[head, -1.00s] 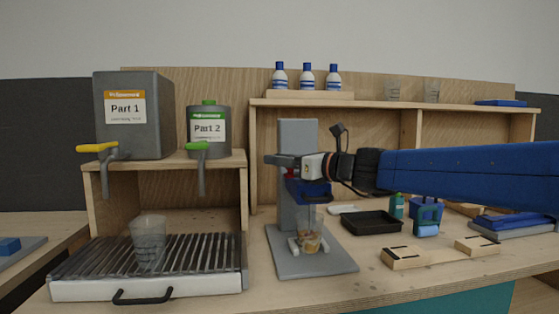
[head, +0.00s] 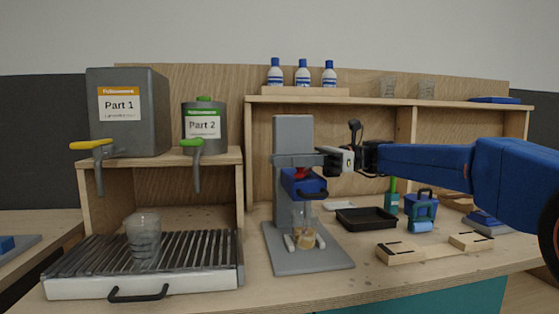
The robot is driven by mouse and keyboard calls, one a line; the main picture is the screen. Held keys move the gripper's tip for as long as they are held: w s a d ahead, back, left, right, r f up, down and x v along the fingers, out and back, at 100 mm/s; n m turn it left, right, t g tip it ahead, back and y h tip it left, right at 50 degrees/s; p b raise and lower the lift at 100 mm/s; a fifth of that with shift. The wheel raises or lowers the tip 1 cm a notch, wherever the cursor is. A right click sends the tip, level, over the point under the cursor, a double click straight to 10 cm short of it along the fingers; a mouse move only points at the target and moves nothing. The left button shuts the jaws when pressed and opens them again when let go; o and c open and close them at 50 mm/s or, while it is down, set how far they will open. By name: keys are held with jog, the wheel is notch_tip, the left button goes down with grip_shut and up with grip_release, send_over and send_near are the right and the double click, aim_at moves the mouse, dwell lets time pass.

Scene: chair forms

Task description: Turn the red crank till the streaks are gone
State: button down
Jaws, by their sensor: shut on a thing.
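A grey mixing stand (head: 292,132) stands mid-bench, with a blue block (head: 304,187) on its column. A small part of the red crank (head: 301,173) shows just above the block; the rest is hidden by my gripper. My gripper (head: 300,160) reaches in from the right at the crank and is shut on it. A clear cup (head: 304,222) stands upright on the stand's base, below the blue block. Its lower part holds yellow-brown contents (head: 305,239). They are too small to tell whether streaks show.
Left are the Part 1 tank (head: 127,132), Part 2 tank (head: 203,130), and a slatted drip tray (head: 200,265) bearing another clear cup (head: 144,240). Right are a black tray (head: 366,219), a wooden fixture (head: 425,248) and a blue clamp-like item (head: 421,208).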

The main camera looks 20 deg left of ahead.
jog(key=shift+s+d+n+g+h, duration=0.15)
jog(key=shift+d+n+g+h, duration=0.45)
jog(key=shift+n+g+h, duration=0.3)
jog(key=shift+s+d+n+g+h, duration=0.1)
jog(key=shift+d+n+g+h, duration=0.5)
jog(key=shift+n+g+h, duration=0.3)
jog(key=c, duration=1.6)
grip_release()
jog(key=shift+o, duration=0.2)
